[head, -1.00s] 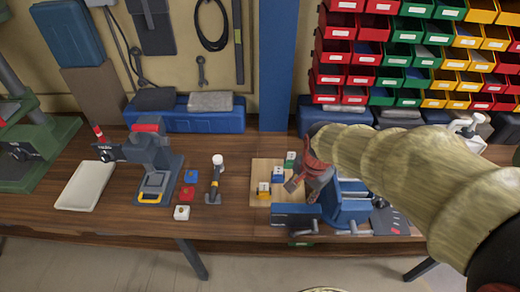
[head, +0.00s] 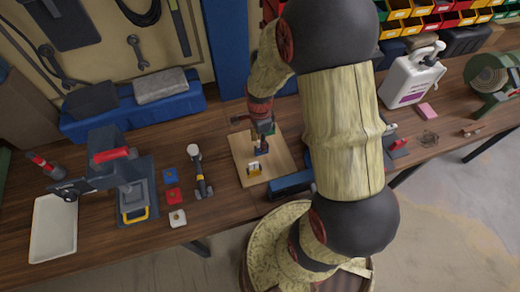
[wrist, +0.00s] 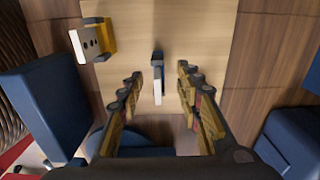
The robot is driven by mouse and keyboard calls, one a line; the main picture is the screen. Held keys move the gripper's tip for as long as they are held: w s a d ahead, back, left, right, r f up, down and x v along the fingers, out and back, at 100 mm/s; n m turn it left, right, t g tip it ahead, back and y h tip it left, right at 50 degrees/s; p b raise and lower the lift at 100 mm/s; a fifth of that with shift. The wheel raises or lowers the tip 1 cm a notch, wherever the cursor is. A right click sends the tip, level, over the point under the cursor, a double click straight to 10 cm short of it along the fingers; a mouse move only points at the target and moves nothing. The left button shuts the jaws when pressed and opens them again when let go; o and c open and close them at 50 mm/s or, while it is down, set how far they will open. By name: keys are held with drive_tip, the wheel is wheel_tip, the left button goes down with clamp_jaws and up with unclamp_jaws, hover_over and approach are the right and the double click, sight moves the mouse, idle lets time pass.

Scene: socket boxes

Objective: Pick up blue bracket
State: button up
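The blue bracket (head: 261,151) stands on the light wooden board (head: 243,172), mostly hidden under my gripper (head: 262,136) in the head view. In the wrist view the bracket (wrist: 158,77) is narrow, with a pale face and a dark blue side. It lies between the lines of my two fingers. My gripper (wrist: 160,76) is open, with a clear gap on each side of the bracket. Neither finger appears to touch it. How far the fingertips are above the board is hard to tell.
A yellow bracket (head: 254,168) stands close by on the board; it also shows in the wrist view (wrist: 97,42). A bit of green (head: 271,131) shows behind my gripper. The blue vise (head: 291,185) borders the board.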

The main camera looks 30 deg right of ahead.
drive_tip(key=f, duration=0.2)
drive_tip(key=f+b, duration=0.1)
drive_tip(key=f, duration=0.1)
drive_tip(key=shift+s+d+f, duration=0.15)
drive_tip(key=shift+d+f, duration=0.05)
drive_tip(key=shift+f, duration=0.2)
drive_tip(key=shift+c, duration=0.5)
drive_tip(key=c, duration=0.8)
clamp_jaws()
